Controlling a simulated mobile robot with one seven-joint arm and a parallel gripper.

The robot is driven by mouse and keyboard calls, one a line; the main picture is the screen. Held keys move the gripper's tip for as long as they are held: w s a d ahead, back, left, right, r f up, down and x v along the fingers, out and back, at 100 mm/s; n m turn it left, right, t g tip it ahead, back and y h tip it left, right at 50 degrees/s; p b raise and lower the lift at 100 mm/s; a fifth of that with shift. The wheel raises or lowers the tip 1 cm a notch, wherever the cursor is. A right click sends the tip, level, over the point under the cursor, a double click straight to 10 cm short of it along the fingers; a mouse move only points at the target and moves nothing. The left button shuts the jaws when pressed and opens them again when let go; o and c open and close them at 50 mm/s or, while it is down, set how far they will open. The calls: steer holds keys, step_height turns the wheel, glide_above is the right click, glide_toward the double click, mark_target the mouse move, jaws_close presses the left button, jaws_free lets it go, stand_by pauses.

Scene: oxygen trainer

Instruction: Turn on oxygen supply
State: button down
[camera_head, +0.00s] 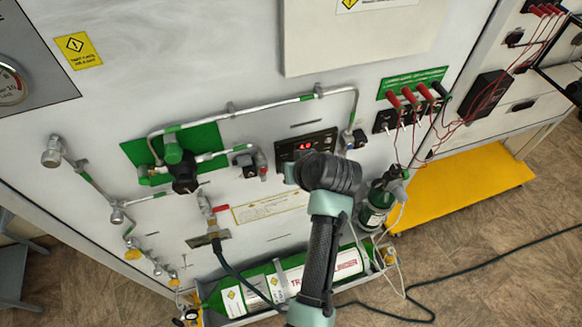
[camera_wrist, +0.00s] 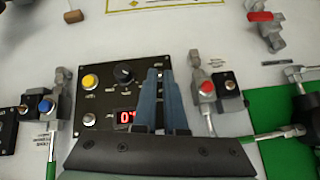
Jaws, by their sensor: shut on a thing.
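The black control panel (camera_head: 307,142) with a lit red display is on the wall of the white trainer. In the wrist view the control panel (camera_wrist: 105,85) shows a yellow button (camera_wrist: 90,82), a black knob (camera_wrist: 124,73) and the red display (camera_wrist: 126,117), partly covered by a finger. My gripper (camera_wrist: 158,74) is at the panel's edge beside the knob, its fingers close together on a small control that they hide. In the head view my gripper (camera_head: 290,172) is just below the panel. A green oxygen cylinder (camera_head: 235,296) lies low on the trainer.
A red lever valve (camera_head: 217,208) and a red-capped valve (camera_head: 262,165) sit left of the panel. Red plugs with wires (camera_head: 409,95) are at the right. A yellow platform (camera_head: 470,185) stands beside the trainer.

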steer(key=c, duration=1)
jaws_free()
steer(key=shift+s+d+r, duration=0.1)
steer(key=b+v, duration=0.4)
steer(key=v, duration=0.8)
steer(key=shift+s+r, duration=0.25)
